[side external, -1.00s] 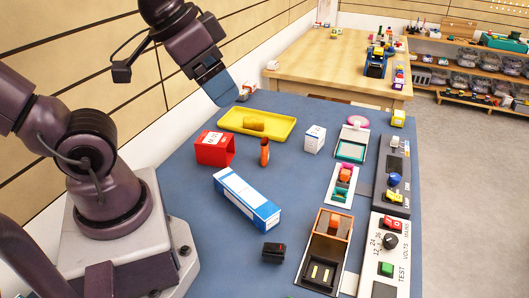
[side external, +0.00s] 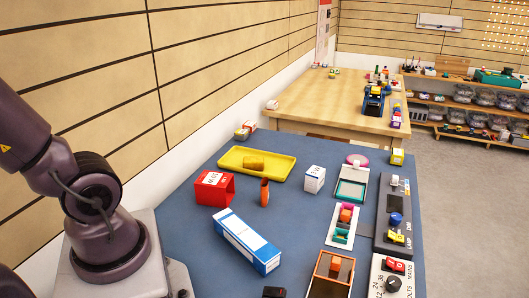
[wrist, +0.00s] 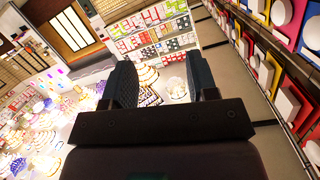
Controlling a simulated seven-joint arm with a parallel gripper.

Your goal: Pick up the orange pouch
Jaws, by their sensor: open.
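A small orange item (side external: 264,192), possibly the pouch, stands upright on the blue table in the side view, just right of a red box (side external: 214,187). An orange-yellow rounded piece (side external: 253,163) lies in the yellow tray (side external: 281,172) behind it; I cannot tell for sure which is the pouch. My gripper (wrist: 163,75) shows in the wrist view with its two dark fingers apart and nothing between them. It faces shelves and bright ornate shapes, away from the table items. It is out of the side view, where only my lower arm shows.
A blue and white long box (side external: 246,240) lies in front of the orange item. A white box (side external: 314,179) stands to its right. Trays and a switch panel (side external: 393,219) line the right edge. A wooden table (side external: 330,101) stands behind.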

